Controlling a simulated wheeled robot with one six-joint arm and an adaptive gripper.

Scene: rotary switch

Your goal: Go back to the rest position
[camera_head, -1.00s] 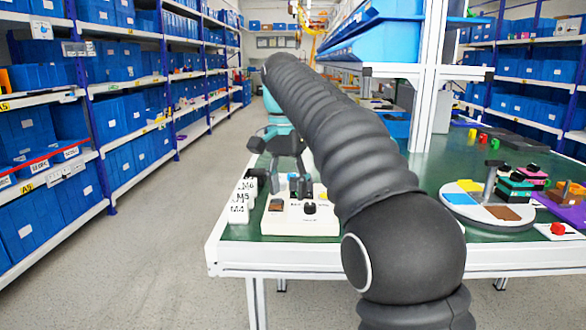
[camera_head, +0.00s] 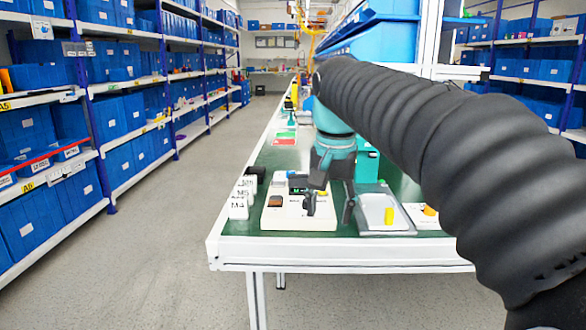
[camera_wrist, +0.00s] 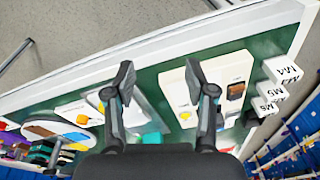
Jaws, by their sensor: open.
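My gripper (camera_head: 330,206) is open and empty, pointing down over the green-topped workbench. Its two fingers also show spread apart in the wrist view (camera_wrist: 159,78). The white switch box (camera_head: 285,222), with a dark knob, a brown rocker and a small display, sits near the bench's front left corner. One finger hangs in front of the box's right part and partly hides it in the head view. In the wrist view the box (camera_wrist: 232,66) lies right of the gap between the fingers, partly behind the right finger. I cannot tell the knob's setting.
White lettered blocks (camera_head: 240,203) stand left of the box. A round coloured turntable (camera_wrist: 40,130) lies farther along the bench. The aisle beside the blue-bin shelves (camera_head: 120,150) is clear.

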